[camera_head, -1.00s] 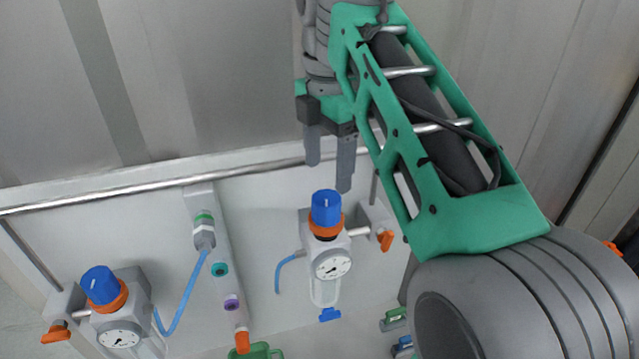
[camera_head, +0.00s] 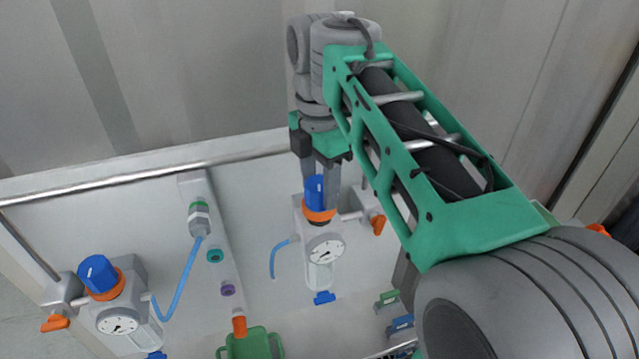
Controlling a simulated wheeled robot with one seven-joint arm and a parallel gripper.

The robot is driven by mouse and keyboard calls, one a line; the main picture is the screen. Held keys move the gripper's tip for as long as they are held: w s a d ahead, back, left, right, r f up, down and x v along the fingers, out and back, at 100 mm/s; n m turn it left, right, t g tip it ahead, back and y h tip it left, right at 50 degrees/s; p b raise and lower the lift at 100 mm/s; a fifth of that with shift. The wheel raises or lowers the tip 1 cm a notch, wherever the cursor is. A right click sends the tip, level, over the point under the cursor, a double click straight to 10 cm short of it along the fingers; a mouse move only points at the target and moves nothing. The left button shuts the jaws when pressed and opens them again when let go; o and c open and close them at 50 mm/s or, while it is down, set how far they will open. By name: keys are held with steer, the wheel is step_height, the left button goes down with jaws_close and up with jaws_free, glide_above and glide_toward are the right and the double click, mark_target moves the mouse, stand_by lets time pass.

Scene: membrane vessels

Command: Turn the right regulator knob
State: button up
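The right regulator (camera_head: 325,245) has a blue knob (camera_head: 314,192) on top, with an orange collar (camera_head: 319,215) below it and a round gauge on its front. My gripper (camera_head: 320,185) points down over this knob, its grey fingers apart. One finger is at the knob's far left side, mostly hidden behind it. The other is at its right and covers part of the blue. The knob is between the fingers; I cannot tell whether they touch it.
A second regulator with a blue knob (camera_head: 97,273) stands at the lower left. A metal rail (camera_head: 150,180) runs behind the panel. A strip with coloured ports (camera_head: 215,256) and a blue hose (camera_head: 180,290) lie between the regulators. An orange valve handle (camera_head: 378,224) is close at the right.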

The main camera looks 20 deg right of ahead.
steer(key=c, duration=0.9)
steer(key=shift+m, duration=0.4)
steer(key=m, duration=0.4)
steer(key=shift+m+b, duration=0.35)
steer(key=shift+m, duration=0.05)
steer(key=m, duration=0.4)
steer(key=shift+m, duration=0.3)
steer(key=m, duration=0.6)
steer(key=shift+b, duration=0.3)
steer(key=m, duration=0.6)
steer(key=shift+m, duration=0.4)
